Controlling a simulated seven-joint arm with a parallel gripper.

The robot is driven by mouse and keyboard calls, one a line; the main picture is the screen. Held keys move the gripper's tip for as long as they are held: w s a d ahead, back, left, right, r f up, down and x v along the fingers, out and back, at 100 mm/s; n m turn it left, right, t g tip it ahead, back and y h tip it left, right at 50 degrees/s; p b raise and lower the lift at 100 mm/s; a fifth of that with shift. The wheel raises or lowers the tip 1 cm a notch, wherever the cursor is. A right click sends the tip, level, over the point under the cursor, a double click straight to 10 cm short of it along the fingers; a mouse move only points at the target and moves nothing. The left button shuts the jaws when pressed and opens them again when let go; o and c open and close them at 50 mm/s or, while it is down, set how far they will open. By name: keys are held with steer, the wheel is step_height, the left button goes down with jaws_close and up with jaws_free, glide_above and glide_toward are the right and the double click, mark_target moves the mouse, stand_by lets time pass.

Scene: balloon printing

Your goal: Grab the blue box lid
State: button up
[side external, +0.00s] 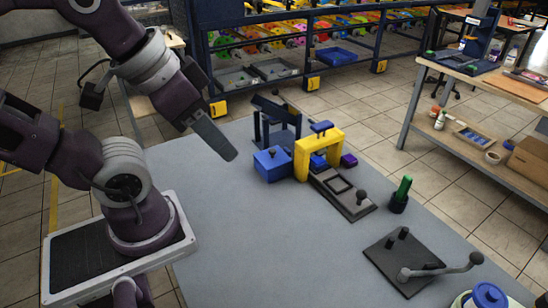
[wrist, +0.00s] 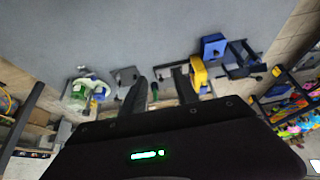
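The blue box (side external: 272,165) stands on the grey table, with a blue lid (side external: 271,157) on top that has a small dark knob. In the wrist view the blue box (wrist: 213,46) is at the upper right, beyond the fingers. My gripper (side external: 230,154) is in the air to the left of the box, apart from it. In the wrist view my gripper (wrist: 160,77) shows its two dark fingers apart with nothing held between them.
A yellow press frame (side external: 320,152) stands right of the box, and a dark blue stand (side external: 277,125) is behind it. A green-topped post (side external: 401,194) and a lever plate (side external: 405,262) are farther right. The table's left part (side external: 225,230) is clear.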

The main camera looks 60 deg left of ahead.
steer(key=shift+o, duration=1.2)
steer(key=m+g+y, duration=0.3)
steer(key=m+y, duration=1.1)
steer(key=m, duration=0.6)
glide_toward(273, 151)
steer(key=a, duration=0.2)
steer(key=x, duration=0.6)
steer(key=shift+w+a+f, duration=0.1)
steer(key=shift+w+f, duration=0.1)
steer(key=shift+f, duration=0.15)
steer(key=shift+w+a+f, duration=0.1)
steer(key=shift+a, duration=0.2)
jaws_close()
